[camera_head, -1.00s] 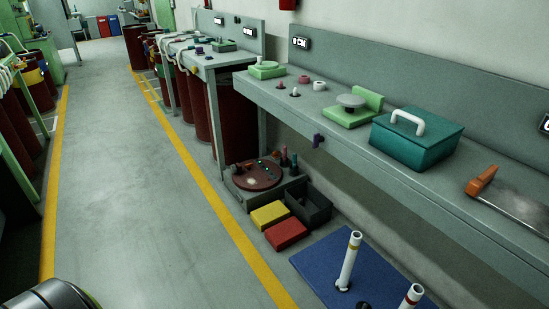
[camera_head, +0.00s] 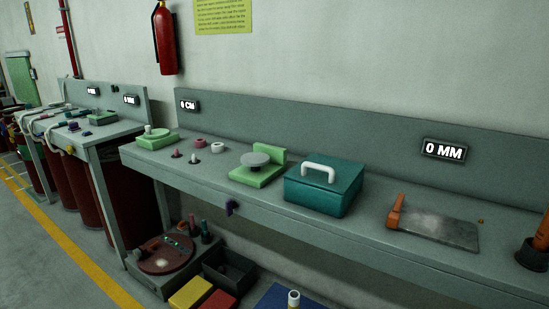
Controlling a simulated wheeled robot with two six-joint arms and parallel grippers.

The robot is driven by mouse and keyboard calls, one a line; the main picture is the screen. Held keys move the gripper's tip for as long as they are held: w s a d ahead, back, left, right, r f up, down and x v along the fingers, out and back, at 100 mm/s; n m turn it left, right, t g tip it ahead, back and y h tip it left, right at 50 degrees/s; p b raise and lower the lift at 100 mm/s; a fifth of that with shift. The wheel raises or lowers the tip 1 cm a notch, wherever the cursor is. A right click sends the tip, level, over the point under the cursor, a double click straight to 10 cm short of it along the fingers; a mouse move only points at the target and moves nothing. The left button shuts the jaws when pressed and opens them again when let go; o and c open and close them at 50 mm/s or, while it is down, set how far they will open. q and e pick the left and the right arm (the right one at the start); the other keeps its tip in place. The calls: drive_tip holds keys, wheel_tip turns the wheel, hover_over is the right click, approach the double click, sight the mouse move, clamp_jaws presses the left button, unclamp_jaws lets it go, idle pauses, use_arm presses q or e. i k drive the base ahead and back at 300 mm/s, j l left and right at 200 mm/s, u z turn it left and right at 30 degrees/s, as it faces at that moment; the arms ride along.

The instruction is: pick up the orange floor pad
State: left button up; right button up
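No floor pad that is clearly orange shows in this view. On the floor below the bench lie a yellow block or pad (camera_head: 190,293) and, right beside it, a red one (camera_head: 217,301), cut off by the bottom edge. A corner of a blue mat (camera_head: 272,298) shows to their right, with a white post (camera_head: 293,299) in front of it. Neither of my grippers is in view.
A long grey bench (camera_head: 330,228) runs along the wall, holding a teal box (camera_head: 322,192), green fixtures (camera_head: 258,172) and an orange-handled flat tool (camera_head: 435,226). A dark bin (camera_head: 229,268) and a round-topped unit (camera_head: 166,255) stand below. Open floor (camera_head: 45,270) lies at left.

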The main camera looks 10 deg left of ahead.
sight(182, 225)
drive_tip(key=i+j+z, duration=0.2)
drive_tip(key=j, duration=0.6)
drive_tip(key=i+j+z, duration=0.2)
drive_tip(key=j, duration=0.6)
drive_tip(key=j+z, duration=0.2)
drive_tip(key=j, duration=0.65)
drive_tip(key=i+j+z, duration=0.1)
drive_tip(key=j+z, duration=0.3)
drive_tip(key=j, duration=0.9)
drive_tip(key=k+j+z, duration=0.1)
drive_tip(key=j+z, duration=0.35)
drive_tip(key=j, duration=0.8)
